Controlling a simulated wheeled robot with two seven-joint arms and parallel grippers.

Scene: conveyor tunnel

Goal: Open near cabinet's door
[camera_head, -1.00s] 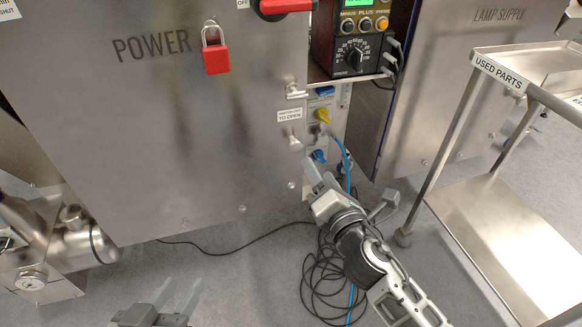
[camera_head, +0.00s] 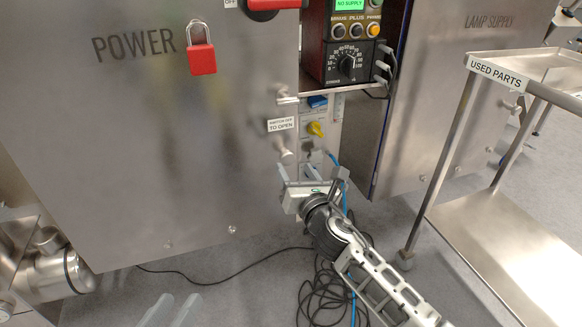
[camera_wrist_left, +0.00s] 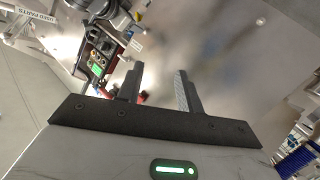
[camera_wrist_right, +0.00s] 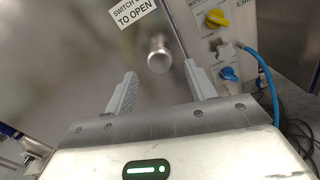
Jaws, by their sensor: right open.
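The near cabinet (camera_head: 140,140), labelled POWER, has its grey metal door shut. A round knob (camera_head: 283,153) sticks out near the door's right edge, below the "switch off to open" label (camera_head: 281,125). My right gripper (camera_head: 297,174) is open just below the knob. In the right wrist view the knob (camera_wrist_right: 158,54) lies ahead of and between the two empty fingers (camera_wrist_right: 160,74), apart from them.
A red padlock (camera_head: 201,56) and a red switch handle (camera_head: 272,6) are on the door. A used-parts cart (camera_head: 500,230) is at the right. Black cables (camera_head: 325,285) lie on the floor.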

